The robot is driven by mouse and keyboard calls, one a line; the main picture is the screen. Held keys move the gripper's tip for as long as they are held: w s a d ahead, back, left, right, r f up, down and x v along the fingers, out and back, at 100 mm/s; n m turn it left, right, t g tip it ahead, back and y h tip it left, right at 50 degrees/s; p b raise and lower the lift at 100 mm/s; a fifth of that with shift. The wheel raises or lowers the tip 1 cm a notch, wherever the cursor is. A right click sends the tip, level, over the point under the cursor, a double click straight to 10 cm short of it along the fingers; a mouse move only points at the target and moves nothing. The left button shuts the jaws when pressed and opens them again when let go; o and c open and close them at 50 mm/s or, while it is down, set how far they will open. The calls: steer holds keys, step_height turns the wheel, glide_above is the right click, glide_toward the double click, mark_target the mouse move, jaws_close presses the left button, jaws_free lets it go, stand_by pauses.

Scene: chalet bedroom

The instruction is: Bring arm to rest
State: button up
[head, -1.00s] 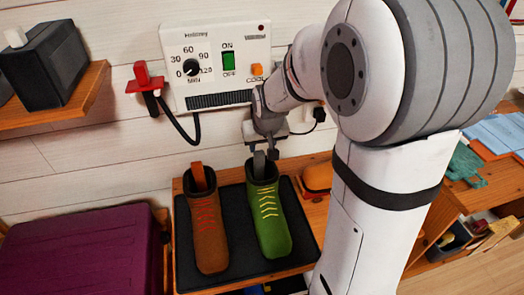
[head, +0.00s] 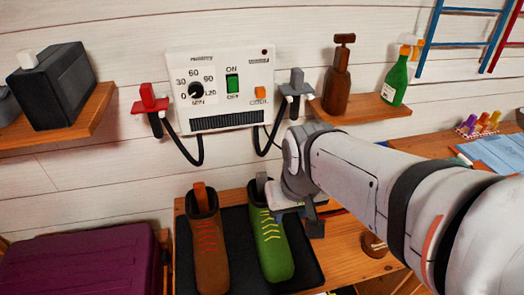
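My arm reaches in from the right, and my gripper (head: 300,219) hangs just right of the green boot's upper part. Its dark fingers are small and partly turned away, so I cannot tell whether they are open. No held object shows. The green boot (head: 272,250) with yellow laces and the brown boot (head: 209,250) with red laces stand on a black mat (head: 236,268). A grey piece (head: 261,187) sticks out of the green boot, and an orange piece (head: 202,197) out of the brown one.
A wall dryer unit (head: 223,88) has a red holder (head: 148,98) and a grey holder (head: 296,85) on cords. Brown (head: 337,82) and green (head: 397,80) bottles stand on the right shelf. A purple case (head: 85,265) is at lower left. A round brown item (head: 373,245) lies below my forearm.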

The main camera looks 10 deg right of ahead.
steer(key=shift+s, duration=0.2)
steer(key=shift+w+p+v, duration=0.25)
steer(key=shift+p+v, duration=0.7)
steer(key=shift+v, duration=0.05)
steer(key=shift+s+r, duration=0.1)
